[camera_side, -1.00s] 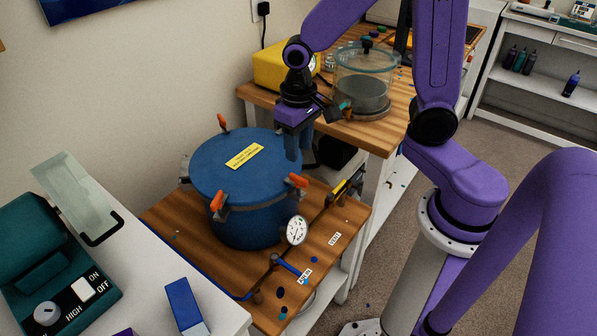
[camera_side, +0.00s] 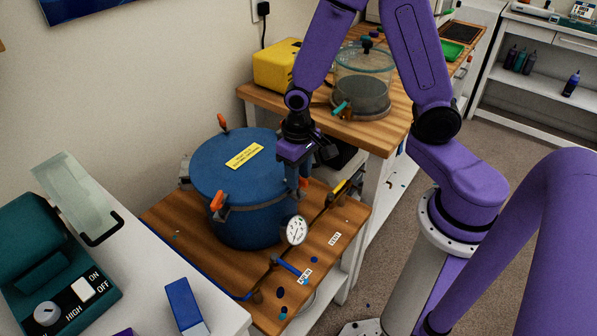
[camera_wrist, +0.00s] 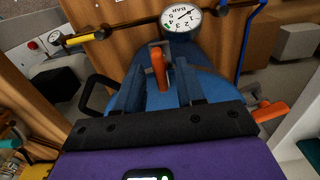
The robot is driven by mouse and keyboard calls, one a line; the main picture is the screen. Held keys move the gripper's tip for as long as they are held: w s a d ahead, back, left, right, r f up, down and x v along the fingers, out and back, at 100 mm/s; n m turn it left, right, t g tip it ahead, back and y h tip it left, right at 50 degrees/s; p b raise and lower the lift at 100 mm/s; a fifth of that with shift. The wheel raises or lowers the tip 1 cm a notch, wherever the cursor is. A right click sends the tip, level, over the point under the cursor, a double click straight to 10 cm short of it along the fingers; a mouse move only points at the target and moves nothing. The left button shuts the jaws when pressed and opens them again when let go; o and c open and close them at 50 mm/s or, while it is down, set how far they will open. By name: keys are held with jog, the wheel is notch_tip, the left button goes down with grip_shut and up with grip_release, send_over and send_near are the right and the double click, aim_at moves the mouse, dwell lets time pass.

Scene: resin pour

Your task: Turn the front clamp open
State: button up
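The blue pressure pot (camera_side: 240,172) stands on the lower wooden shelf with its lid on. An orange clamp handle (camera_wrist: 158,68) rises between my gripper's two fingers in the wrist view. In the side view this clamp (camera_side: 303,182) is at the pot's right rim, mostly hidden by the fingers. My gripper (camera_wrist: 158,88) is open, pointing down, with a gap visible on each side of the handle. The side view has my gripper (camera_side: 294,180) at that rim. Another orange clamp (camera_side: 217,201) is at the front-left rim, also seen in the wrist view (camera_wrist: 270,110).
A pressure gauge (camera_side: 296,230) juts from the pot near the clamp. A yellow-handled valve (camera_side: 338,189) and a blue-handled valve (camera_side: 287,266) flank it. A third orange clamp (camera_side: 222,121) is at the back. A glass chamber (camera_side: 362,80) stands on the upper bench.

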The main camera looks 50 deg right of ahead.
grip_shut()
jog(key=n, duration=0.4)
jog(key=shift+n, duration=0.4)
jog(key=n, duration=0.4)
jog(key=shift+n, duration=0.3)
jog(key=n, duration=0.4)
jog(key=shift+n, duration=2.2)
grip_release()
